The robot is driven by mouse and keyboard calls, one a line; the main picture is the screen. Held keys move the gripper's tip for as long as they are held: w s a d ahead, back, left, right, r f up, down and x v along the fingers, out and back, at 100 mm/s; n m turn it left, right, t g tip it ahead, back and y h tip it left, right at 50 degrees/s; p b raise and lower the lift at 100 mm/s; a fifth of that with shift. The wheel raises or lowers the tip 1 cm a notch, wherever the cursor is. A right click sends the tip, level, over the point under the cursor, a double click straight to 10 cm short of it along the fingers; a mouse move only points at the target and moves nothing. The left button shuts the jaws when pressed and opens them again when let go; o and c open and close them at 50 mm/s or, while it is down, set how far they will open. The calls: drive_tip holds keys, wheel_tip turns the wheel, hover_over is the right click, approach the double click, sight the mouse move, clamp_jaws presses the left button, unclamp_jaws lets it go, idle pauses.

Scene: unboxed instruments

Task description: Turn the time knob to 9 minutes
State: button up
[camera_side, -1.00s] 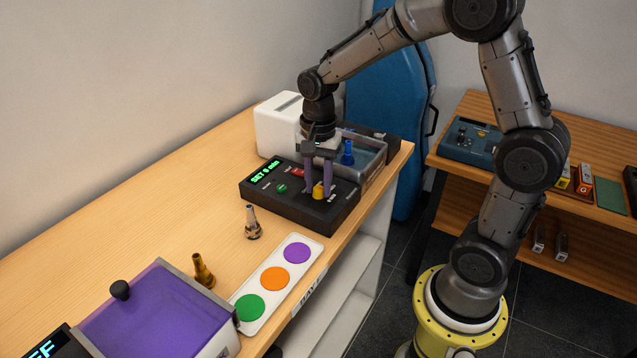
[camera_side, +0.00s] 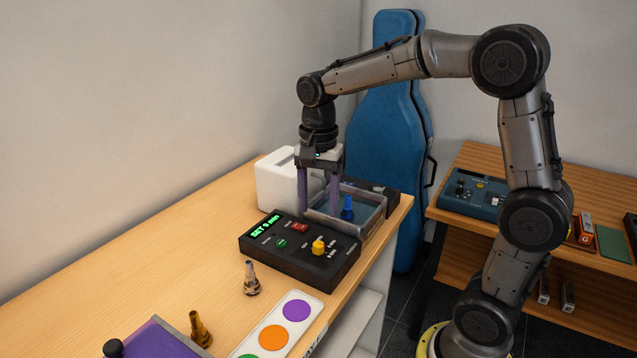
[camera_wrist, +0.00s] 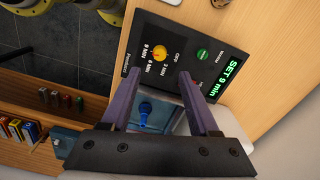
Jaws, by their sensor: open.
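The black control box (camera_side: 300,262) lies on the wooden bench, and its green display (camera_side: 266,228) reads "SET 9 min". The yellow time knob (camera_side: 318,246) is on its top face at the right. In the wrist view the knob (camera_wrist: 159,57) has its mark pointing toward the "9 MIN" label. My gripper (camera_side: 318,210) is open and empty, above and behind the knob and clear of it. In the wrist view my gripper (camera_wrist: 158,83) has its two purple fingers apart with nothing between them.
A green button (camera_side: 282,243) and a red switch (camera_side: 299,227) are on the box. Behind it a grey basin (camera_side: 372,191) holds a blue mouthpiece (camera_side: 347,209). A white container (camera_side: 275,180) stands at the back. A silver mouthpiece (camera_side: 251,279) and a tray with coloured circles (camera_side: 285,322) are in front.

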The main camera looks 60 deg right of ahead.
drive_tip(key=shift+r, duration=2.3)
drive_tip(key=s+a+r+n+t, duration=0.2)
drive_tip(key=s, duration=0.3)
drive_tip(key=s+a+r+n+t, duration=0.1)
drive_tip(key=s+a+r+n, duration=0.1)
drive_tip(key=s, duration=0.4)
drive_tip(key=s+a+f+n+t, duration=0.1)
drive_tip(key=s+f+n+t, duration=0.1)
drive_tip(key=s+f+n, duration=0.4)
drive_tip(key=n, duration=0.5)
drive_tip(key=shift+s+f+t, duration=0.3)
drive_tip(key=shift+f, duration=0.1)
